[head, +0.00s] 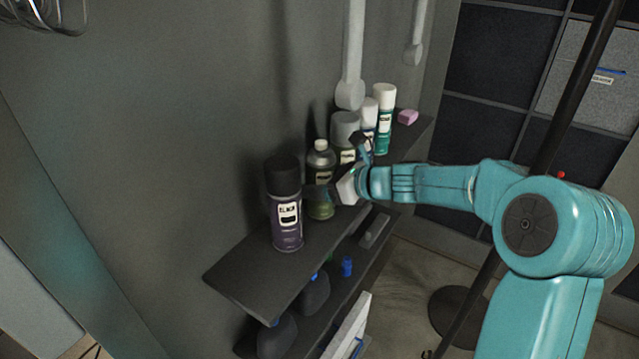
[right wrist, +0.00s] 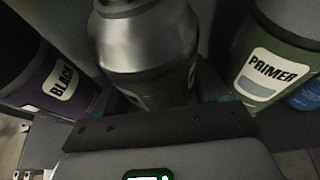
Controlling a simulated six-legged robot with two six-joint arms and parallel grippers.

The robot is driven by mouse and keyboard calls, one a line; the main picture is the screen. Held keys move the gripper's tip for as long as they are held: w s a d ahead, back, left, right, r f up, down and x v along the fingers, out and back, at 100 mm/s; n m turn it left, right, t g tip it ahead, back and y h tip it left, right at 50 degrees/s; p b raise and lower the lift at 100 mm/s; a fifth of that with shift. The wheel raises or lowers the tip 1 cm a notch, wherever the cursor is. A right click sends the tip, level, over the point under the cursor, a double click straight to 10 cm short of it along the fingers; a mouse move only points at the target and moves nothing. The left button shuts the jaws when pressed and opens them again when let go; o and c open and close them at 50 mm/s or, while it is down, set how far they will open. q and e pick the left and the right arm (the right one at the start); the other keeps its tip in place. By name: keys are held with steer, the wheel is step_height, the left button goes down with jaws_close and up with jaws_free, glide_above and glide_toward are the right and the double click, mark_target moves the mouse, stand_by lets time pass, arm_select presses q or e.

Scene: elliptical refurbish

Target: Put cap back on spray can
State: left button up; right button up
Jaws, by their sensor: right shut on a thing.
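A spray can with a bare silver shoulder and no cap (head: 320,160) stands upright on the upper shelf, its lower part green. My right gripper (head: 335,190) reaches it from the right and is shut on its body. In the right wrist view the can's silver top (right wrist: 145,45) fills the middle, between the fingers. I cannot make out a loose cap for it in either view. My left gripper is not in view.
A purple can labelled BLACK (head: 286,215) with a dark cap stands to the left. A grey-capped can (head: 345,127), white-capped cans (head: 385,97) and a pink block (head: 407,117) stand behind. Bottles and a small blue object (head: 347,266) are on the lower shelf (head: 290,340).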

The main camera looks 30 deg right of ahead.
mark_target(321, 168)
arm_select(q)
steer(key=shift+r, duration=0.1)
arm_select(e)
steer(key=shift+r, duration=0.6)
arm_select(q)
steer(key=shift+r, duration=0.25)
arm_select(e)
step_height(321, 168, up, 2)
steer(key=shift+r, duration=0.25)
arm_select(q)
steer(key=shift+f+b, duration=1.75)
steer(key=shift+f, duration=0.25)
arm_select(e)
steer(key=s+d, duration=0.3)
steer(key=s, duration=0.5)
steer(key=s+d, duration=0.3)
steer(key=s, duration=0.5)
steer(key=shift+s+d+f, duration=0.25)
steer(key=shift+s+d, duration=0.05)
steer(key=shift+d, duration=0.1)
steer(key=o, duration=0.7)
steer(key=c, duration=0.9)
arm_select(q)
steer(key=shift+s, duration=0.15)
arm_select(e)
steer(key=shift+o, duration=0.2)
steer(key=shift+s+d, duration=0.1)
steer(key=shift+s, duration=0.05)
